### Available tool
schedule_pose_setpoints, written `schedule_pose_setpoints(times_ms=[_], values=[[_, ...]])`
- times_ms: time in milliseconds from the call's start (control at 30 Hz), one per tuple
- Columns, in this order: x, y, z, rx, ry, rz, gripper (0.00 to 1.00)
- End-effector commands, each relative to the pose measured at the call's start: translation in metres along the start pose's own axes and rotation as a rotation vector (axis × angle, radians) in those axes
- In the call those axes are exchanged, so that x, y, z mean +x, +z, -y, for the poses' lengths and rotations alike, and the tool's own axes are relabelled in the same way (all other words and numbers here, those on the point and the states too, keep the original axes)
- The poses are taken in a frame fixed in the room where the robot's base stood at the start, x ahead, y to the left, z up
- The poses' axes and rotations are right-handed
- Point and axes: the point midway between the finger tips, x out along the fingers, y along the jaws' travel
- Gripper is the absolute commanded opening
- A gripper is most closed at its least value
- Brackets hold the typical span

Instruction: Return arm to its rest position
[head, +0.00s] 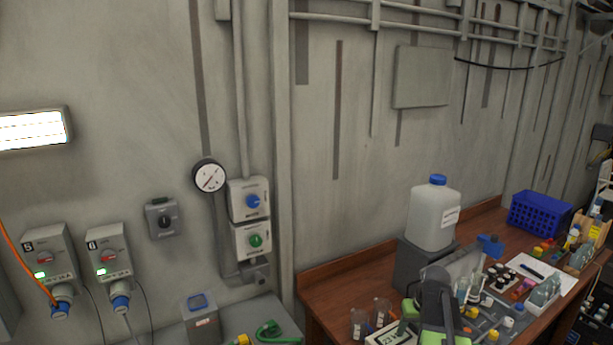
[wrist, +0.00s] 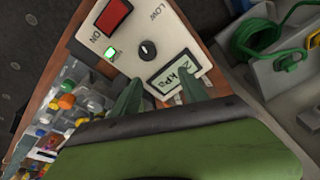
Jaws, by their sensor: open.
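My gripper (wrist: 161,84) is open, with its two green fingers apart and nothing seen between them. In the wrist view the fingers reach over the lower edge of a pale control box (wrist: 137,42). The box has a red switch (wrist: 114,14), a lit green lamp, a black knob and a small display (wrist: 171,72). In the head view my dark and green arm (head: 436,300) stands in front of the wooden bench (head: 345,283), bent down at the bottom. The control box display also shows there (head: 390,335), partly cut off. The fingertips are hard to make out in that view.
Near my arm stand a white jug with a blue cap (head: 434,218) on a grey block, two small beakers, and several bottles and vials. A blue basket (head: 540,214) is at the back right. A grey surface with a green cable (head: 270,332) lies left of the bench.

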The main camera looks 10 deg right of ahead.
Motion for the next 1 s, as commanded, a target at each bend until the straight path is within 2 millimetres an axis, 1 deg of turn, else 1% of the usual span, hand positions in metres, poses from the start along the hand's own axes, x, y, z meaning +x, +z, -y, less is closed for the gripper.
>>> schedule_pose_setpoints(times_ms=[33,67,100,167,200,267,300,367,400,500,533,567,600,700,800,867,1000], values=[[0.002,0.006,0.047,-0.037,-0.006,0.020,0.51],[0.003,0.010,0.071,-0.052,-0.007,0.032,0.51],[0.004,0.015,0.100,-0.071,-0.007,0.048,0.51],[0.005,0.024,0.139,-0.098,-0.006,0.068,0.51],[0.005,0.031,0.162,-0.114,-0.004,0.080,0.51],[0.005,0.043,0.194,-0.137,-0.001,0.096,0.51],[0.005,0.050,0.213,-0.151,0.002,0.105,0.51],[0.004,0.062,0.240,-0.172,0.007,0.118,0.51],[0.003,0.071,0.257,-0.185,0.010,0.127,0.51],[0.001,0.094,0.295,-0.220,0.022,0.144,0.51],[0.012,0.099,0.297,-0.219,0.025,0.150,0.51],[0.027,0.102,0.292,-0.214,0.026,0.157,0.51],[0.037,0.107,0.290,-0.212,0.026,0.166,0.51],[0.057,0.118,0.288,-0.214,0.028,0.186,0.51],[0.071,0.126,0.286,-0.214,0.029,0.202,0.51],[0.076,0.130,0.286,-0.215,0.029,0.209,0.51],[0.076,0.132,0.285,-0.215,0.030,0.216,0.51]])
